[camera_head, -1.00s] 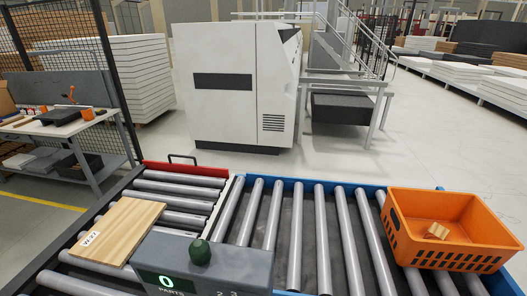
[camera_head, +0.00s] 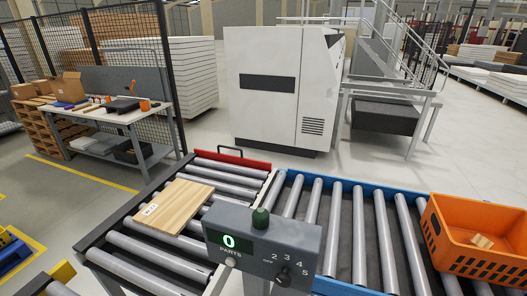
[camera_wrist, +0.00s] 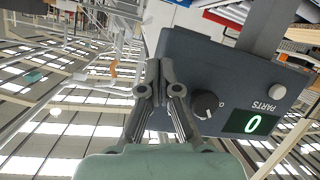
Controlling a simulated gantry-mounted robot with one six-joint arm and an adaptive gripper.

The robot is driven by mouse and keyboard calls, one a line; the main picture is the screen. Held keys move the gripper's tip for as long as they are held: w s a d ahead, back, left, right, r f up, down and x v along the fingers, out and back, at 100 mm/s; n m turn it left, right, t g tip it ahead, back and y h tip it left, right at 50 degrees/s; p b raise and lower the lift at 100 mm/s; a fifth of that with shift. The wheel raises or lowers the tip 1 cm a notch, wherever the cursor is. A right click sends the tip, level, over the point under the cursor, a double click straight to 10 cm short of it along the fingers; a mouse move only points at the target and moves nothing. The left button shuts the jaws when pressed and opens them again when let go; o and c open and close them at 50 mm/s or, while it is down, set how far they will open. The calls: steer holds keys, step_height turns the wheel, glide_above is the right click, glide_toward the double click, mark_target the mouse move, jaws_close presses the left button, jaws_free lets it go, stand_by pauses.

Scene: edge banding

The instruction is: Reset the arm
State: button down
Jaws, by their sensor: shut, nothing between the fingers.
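My gripper (camera_wrist: 158,68) shows in the wrist view with its two fingers closed together and nothing between them. It is in front of the dark grey control box (camera_wrist: 185,65), which carries a black knob (camera_wrist: 207,105) and a green "0" display (camera_wrist: 248,123). I cannot tell whether the fingers touch the box. My gripper does not show clearly there.
A wooden panel (camera_head: 180,206) lies on the left rollers. A white machine (camera_head: 275,85) stands behind. A workbench (camera_head: 112,118) and mesh fence are at left.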

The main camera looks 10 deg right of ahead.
steer(key=s+a+r+n+y, duration=0.1)
steer(key=s+a+r+y, duration=0.15)
steer(key=a, duration=0.45)
steer(key=s+a+r+y, duration=0.1)
steer(key=s+a+y, duration=0.15)
steer(key=a, duration=0.45)
step_height(320, 180, up, 24)
steer(key=p, duration=2.5)
steer(key=shift+w+r+y, duration=0.15)
steer(key=shift+r+y, duration=0.05)
steer(key=shift+y, duration=0.2)
steer(key=shift+d, duration=0.1)
